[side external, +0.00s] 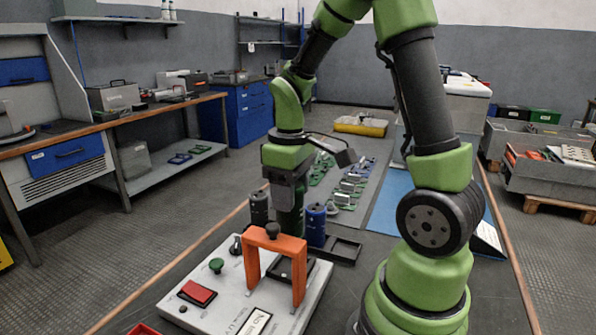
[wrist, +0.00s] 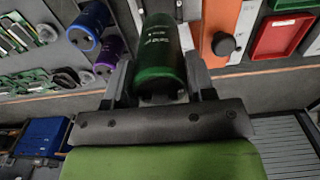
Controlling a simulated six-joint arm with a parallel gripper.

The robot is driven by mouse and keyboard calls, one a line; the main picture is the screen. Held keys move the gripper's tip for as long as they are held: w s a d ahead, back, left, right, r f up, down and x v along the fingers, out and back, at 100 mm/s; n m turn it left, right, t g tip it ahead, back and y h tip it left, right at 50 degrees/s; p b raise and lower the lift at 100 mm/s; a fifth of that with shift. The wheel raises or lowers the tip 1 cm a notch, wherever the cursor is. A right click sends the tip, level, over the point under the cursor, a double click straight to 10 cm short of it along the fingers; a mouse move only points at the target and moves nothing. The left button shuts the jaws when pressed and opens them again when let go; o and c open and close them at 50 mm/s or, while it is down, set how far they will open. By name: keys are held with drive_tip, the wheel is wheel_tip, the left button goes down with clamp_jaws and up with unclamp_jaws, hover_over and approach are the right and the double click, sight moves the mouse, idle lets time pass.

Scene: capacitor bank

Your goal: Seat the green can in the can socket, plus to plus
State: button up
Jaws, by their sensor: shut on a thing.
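My gripper (side external: 289,188) points down behind the orange bridge and is shut on the green can (side external: 290,222). In the wrist view the green can (wrist: 158,52) lies between the two jaws of my gripper (wrist: 158,76), with pale print on its side. The can looks upright in the side view; its lower end is hidden behind the bridge, so I cannot tell whether it touches anything. A dark square frame (side external: 284,272) shows under the bridge on the light panel; I cannot tell if this is the can socket. No plus marks are readable.
The orange bridge (side external: 276,243) with a black knob stands close in front of the can. A blue can (side external: 316,226) stands right of it and a dark can (side external: 259,207) left. The wrist view shows a purple can (wrist: 108,50) and a red tray (wrist: 281,36).

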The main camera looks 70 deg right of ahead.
sight(292, 232)
drive_tip(key=shift+f, duration=3.35)
drive_tip(key=shift+f, duration=0.25)
drive_tip(key=shift+f, duration=0.35)
drive_tip(key=shift+f, duration=0.5)
drive_tip(key=o, duration=1.2)
drive_tip(key=shift+c, duration=0.2)
drive_tip(key=shift+r, duration=0.1)
drive_tip(key=shift+r, duration=3.9)
